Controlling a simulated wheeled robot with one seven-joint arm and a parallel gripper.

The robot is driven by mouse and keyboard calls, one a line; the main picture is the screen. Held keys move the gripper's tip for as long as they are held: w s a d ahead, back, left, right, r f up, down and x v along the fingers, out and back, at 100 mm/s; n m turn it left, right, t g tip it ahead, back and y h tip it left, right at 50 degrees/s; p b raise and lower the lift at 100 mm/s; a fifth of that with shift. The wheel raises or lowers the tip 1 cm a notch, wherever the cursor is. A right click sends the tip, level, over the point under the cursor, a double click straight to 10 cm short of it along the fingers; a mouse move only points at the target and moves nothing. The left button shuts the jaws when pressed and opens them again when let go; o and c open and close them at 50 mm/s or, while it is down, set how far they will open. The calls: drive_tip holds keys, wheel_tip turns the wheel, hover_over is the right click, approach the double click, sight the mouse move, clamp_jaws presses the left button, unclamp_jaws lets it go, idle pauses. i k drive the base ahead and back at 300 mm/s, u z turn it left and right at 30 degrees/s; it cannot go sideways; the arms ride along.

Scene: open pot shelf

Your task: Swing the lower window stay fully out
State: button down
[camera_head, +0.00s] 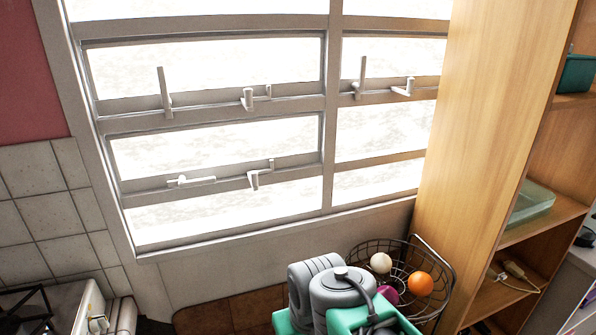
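The lower window stay (192,181) is a short white bar at the lower left pane. It lies almost flat along the bottom rail of that pane's frame. A white handle (253,180) sits on the same rail to its right. My arm's grey and teal links show at the bottom centre, below the window and apart from the stay. The fingers of my gripper are not visible, so nothing shows of what they hold.
Two upper stays, left (165,92) and right (361,78), point upward. A wire basket (440,262) with an orange (419,284) and other round items stands beside my arm. A wooden shelf (490,120) borders the right. The space before the lower left pane looks clear.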

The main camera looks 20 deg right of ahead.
sight(252, 176)
drive_tip(key=u, duration=2.6)
drive_tip(key=k, duration=0.5)
drive_tip(key=z, duration=0.85)
